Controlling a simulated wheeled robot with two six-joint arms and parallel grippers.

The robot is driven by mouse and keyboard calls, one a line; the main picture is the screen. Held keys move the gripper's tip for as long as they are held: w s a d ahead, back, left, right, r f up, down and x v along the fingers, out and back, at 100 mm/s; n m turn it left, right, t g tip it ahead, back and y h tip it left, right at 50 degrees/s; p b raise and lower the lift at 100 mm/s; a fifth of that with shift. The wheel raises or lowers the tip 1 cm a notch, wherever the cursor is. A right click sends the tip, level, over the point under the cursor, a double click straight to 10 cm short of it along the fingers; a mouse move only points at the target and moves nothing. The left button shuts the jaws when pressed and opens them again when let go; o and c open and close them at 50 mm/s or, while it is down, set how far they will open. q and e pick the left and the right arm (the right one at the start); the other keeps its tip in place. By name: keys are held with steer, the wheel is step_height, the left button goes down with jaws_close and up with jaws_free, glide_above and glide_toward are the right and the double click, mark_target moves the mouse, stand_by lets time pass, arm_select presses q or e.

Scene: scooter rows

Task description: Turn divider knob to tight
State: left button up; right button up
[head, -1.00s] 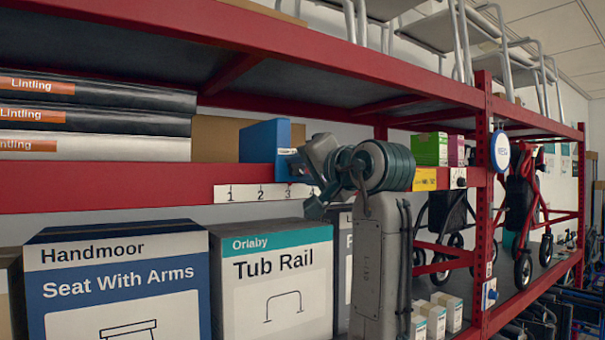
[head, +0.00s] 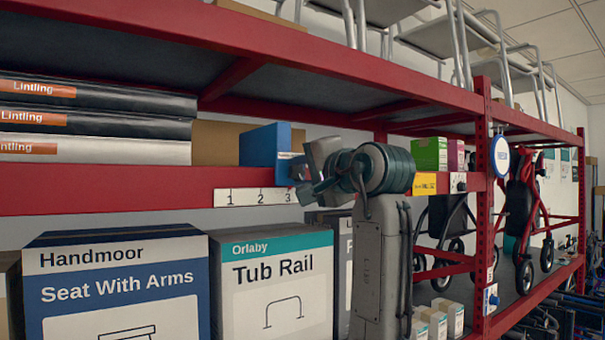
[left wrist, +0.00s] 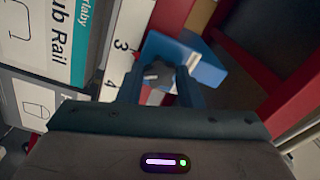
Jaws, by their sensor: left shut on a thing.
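The blue divider (head: 262,146) stands on the red shelf beam, just left of my left gripper (head: 299,180). In the left wrist view the divider (left wrist: 205,68) shows beyond the fingers. My left gripper (left wrist: 160,88) is shut on a grey knob (left wrist: 157,73) at the divider's front, with a dark finger on each side. In the head view the knob is hidden behind the gripper. I cannot read any tight or loose mark on it. My right gripper is in neither view.
A white number strip (head: 256,197) runs along the red beam (head: 120,187) below the divider. Boxes marked Handmoor (head: 120,290) and Tub Rail (head: 272,290) stand underneath. Long Lintling packs (head: 120,120) lie left on the shelf. A green box (head: 429,154) stands right.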

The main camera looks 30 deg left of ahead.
arm_select(q)
steer(key=o, duration=1)
steer(key=shift+d, duration=0.1)
steer(key=shift+s+d+f, duration=0.15)
steer(key=shift+d, duration=0.1)
steer(key=b+v, duration=0.5)
steer(key=v, duration=0.5)
steer(key=shift+d, duration=0.1)
